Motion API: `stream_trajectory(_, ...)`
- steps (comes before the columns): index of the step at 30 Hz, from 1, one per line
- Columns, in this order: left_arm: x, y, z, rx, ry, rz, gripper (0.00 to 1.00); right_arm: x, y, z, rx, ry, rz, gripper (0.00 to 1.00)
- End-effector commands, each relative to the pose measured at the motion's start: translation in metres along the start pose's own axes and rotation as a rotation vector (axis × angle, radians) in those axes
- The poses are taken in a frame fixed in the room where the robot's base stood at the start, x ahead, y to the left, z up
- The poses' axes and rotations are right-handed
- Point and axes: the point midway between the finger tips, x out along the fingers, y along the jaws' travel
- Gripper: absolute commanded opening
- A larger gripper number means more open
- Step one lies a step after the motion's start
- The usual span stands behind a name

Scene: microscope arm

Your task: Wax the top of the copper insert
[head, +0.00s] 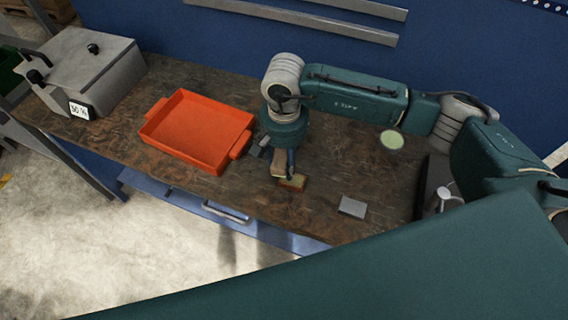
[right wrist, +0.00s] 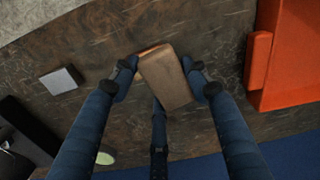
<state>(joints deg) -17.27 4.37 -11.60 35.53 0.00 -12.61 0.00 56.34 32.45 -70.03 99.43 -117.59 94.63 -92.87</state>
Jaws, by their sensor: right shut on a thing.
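My right gripper (head: 279,164) points down over the middle of the bench, shut on a tan-brown block (head: 279,158). The right wrist view shows the block (right wrist: 165,78) between the blue fingers of my right gripper (right wrist: 168,80). A pale green round disc (head: 391,140), possibly the wax, lies behind and to the right. My left gripper is not in view.
An orange tray (head: 197,128) stands left of the gripper. A grey lidded box (head: 90,68) with a display is at the far left. A small grey block (head: 353,207) lies at the right front. A dark object (head: 433,188) stands at the bench's right end.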

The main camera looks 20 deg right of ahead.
Motion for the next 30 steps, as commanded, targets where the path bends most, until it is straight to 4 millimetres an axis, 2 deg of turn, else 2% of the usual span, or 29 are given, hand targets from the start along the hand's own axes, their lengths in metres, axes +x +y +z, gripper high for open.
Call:
stream_trajectory(6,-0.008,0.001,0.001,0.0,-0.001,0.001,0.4,-0.022,-0.003,-0.002,0.006,0.002,-0.002,0.25)
stream_trajectory(12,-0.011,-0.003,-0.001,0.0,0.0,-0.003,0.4,-0.035,-0.004,-0.003,0.012,0.001,-0.001,0.25)
stream_trajectory(30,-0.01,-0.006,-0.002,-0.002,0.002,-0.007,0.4,-0.035,-0.004,-0.003,0.013,0.0,-0.001,0.25)
